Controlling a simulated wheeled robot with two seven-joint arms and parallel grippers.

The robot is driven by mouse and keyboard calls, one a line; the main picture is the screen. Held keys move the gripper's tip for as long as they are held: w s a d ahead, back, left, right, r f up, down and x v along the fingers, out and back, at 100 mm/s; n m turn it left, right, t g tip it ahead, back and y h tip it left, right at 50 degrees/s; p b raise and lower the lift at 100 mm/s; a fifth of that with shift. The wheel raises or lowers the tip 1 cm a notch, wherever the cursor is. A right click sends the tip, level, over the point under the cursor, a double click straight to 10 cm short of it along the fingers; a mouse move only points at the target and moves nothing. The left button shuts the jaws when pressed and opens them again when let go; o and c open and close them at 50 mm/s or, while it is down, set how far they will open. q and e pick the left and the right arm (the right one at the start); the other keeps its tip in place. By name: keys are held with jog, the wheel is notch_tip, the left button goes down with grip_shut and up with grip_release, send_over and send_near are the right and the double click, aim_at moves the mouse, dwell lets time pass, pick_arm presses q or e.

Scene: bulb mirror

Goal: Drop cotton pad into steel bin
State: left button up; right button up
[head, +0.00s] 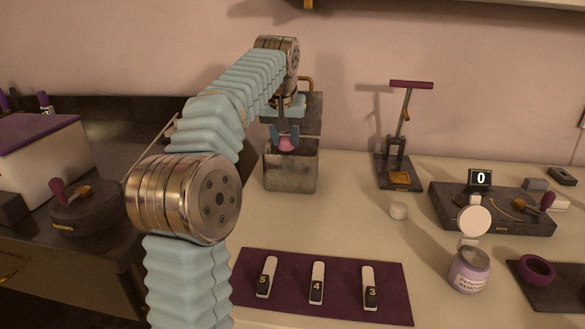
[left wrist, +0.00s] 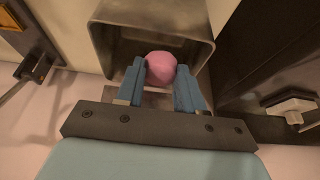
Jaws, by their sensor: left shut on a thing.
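My left gripper (head: 284,141) is shut on a rounded pink piece (head: 286,145), which I take to be the cotton pad. It also shows between the blue fingertips in the left wrist view (left wrist: 161,67). The steel bin (head: 291,172) is a square, open-topped grey box on the counter. The gripper holds the pad over the bin's opening, near rim height. In the left wrist view the bin's square mouth (left wrist: 150,20) lies beyond the pad. The bin's floor is hard to make out. My right gripper is not in view.
A purple mat (head: 330,312) with numbered clips lies in front. A dark panel (head: 305,112) rises behind the bin.

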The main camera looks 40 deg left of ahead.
pick_arm(q)
jog(key=o, duration=1)
jog(key=shift+r, duration=0.1)
jog(key=shift+v, duration=5.9)
